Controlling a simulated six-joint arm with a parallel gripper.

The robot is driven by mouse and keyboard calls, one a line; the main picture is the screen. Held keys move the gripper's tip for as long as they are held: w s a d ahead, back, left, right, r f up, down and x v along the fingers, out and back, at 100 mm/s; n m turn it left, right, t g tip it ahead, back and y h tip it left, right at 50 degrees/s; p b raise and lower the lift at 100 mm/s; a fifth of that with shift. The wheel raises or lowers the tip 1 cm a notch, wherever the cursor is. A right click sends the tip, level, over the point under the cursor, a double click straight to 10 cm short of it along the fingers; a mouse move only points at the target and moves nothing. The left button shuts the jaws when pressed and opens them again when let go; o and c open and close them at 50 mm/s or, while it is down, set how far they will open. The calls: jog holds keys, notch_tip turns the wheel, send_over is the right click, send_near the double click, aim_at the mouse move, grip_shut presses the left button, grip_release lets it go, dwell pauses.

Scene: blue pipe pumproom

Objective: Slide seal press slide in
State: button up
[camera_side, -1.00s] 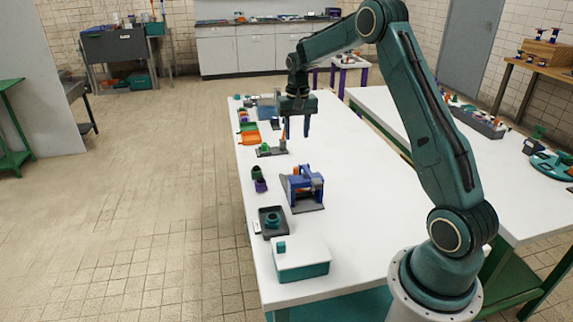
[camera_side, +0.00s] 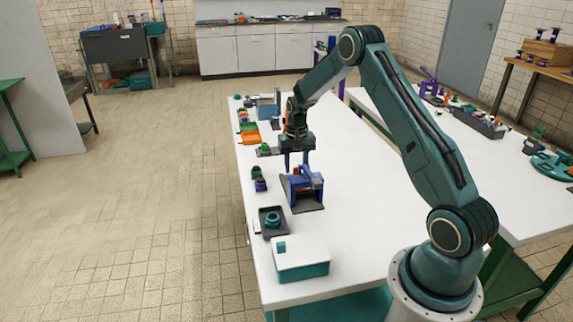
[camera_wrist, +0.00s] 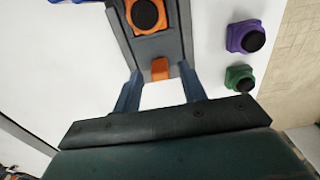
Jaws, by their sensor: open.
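The seal press (camera_side: 303,187) is a blue frame on a dark grey base, standing on the white table. In the wrist view its grey track (camera_wrist: 155,47) holds an orange slide (camera_wrist: 146,32) with a round black disc. An orange tab (camera_wrist: 160,68) sits at the track's end nearest my gripper. My gripper (camera_side: 296,166) is open and empty above the far end of the press. In the wrist view the blue fingers (camera_wrist: 160,90) point to either side of the tab, with a gap around it. I cannot tell their exact height above it.
A purple cup (camera_wrist: 244,37) and a green cup (camera_wrist: 240,78) stand beside the press near the table edge. A dark tray (camera_side: 270,224) and a white-topped box (camera_side: 301,258) are nearer the camera. The table right of the press is clear.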

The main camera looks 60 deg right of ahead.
jog(key=shift+f, duration=0.8)
grip_shut()
jog(key=shift+s+a, duration=1.7)
jog(key=shift+a, duration=0.05)
grip_release()
